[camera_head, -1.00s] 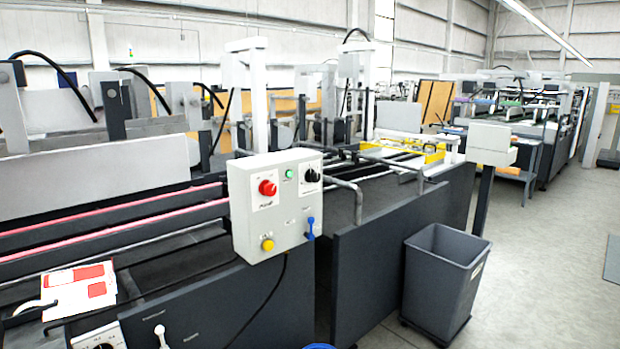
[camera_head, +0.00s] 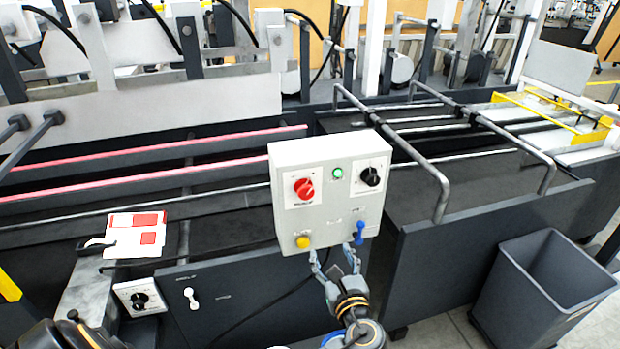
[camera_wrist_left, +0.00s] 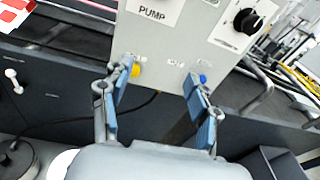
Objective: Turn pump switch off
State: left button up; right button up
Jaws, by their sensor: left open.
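The white control box (camera_head: 330,218) stands at the centre. It bears a red rotary knob (camera_head: 304,188) on a white plate at its upper left. In the left wrist view a PUMP label (camera_wrist_left: 152,13) shows on the box, with the knob above it out of frame. My left gripper (camera_head: 337,260) is open just below the box's lower edge, with nothing seen between its fingers. In the left wrist view the open fingers (camera_wrist_left: 160,75) point up at the lower part of the box. My right gripper is not in view.
The box also has a black dial (camera_head: 371,176), a green button (camera_head: 337,173), a yellow button (camera_head: 302,242) and a blue toggle (camera_head: 359,229). Grey rails (camera_head: 440,190) stand to the right. A grey bin (camera_head: 545,290) is on the floor at lower right.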

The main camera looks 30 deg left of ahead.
pick_arm(q)
jog(key=y, duration=0.2)
send_near(307, 195)
jog(key=p+x, duration=0.5)
jog(key=x, duration=0.4)
jog(key=shift+a, duration=0.1)
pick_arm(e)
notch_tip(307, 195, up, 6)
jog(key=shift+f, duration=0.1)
pick_arm(q)
jog(key=shift+c, duration=0.5)
jog(key=c, duration=1.1)
jog(key=shift+o, duration=0.2)
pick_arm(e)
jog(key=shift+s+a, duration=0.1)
